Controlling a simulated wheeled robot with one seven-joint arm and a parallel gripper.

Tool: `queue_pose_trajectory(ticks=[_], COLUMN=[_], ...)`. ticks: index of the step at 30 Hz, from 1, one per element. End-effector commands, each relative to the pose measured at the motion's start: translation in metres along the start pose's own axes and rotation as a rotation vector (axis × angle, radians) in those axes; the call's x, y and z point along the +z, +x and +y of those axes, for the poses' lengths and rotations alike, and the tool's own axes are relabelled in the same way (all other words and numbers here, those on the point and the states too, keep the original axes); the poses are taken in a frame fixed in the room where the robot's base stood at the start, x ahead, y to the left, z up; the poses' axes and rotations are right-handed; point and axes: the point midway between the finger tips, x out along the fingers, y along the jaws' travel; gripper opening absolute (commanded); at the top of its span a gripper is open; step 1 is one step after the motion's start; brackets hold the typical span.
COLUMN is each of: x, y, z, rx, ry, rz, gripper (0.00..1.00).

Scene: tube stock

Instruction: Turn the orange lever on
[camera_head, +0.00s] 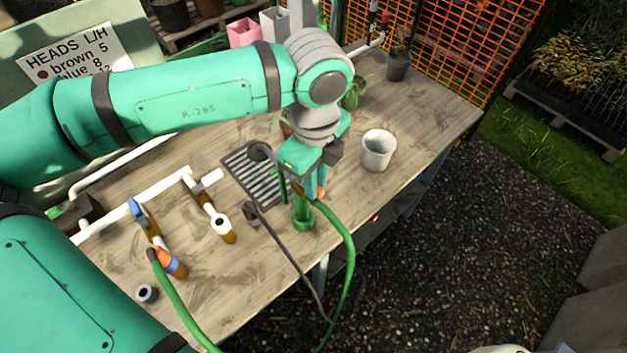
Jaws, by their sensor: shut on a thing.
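My gripper (312,187) points down over the front edge of the table, right of the middle. It is shut on the orange lever (321,192), of which only a small orange piece shows beside the fingers. The lever is at the top of a short green fitting (303,214) that stands on the table. The fingers and wrist hide most of the lever, so its angle cannot be told. A green hose (345,245) runs from near the fitting over the table edge.
A dark slotted grate (250,172) and dark cable lie left of the fitting. A white bucket (378,150) stands close on the right. White pipes (150,195) and an orange-and-blue hose connector (168,261) are at left.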

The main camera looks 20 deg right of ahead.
Motion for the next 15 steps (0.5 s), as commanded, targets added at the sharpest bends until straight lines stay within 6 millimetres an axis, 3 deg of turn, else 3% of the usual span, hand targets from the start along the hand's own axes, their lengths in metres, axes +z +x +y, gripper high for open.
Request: queue_pose_trajectory(ticks=[15], x=[0.004], y=[0.001], z=[-0.017], rx=[-0.005], ry=[-0.485], rz=[0.004], gripper=[0.0])
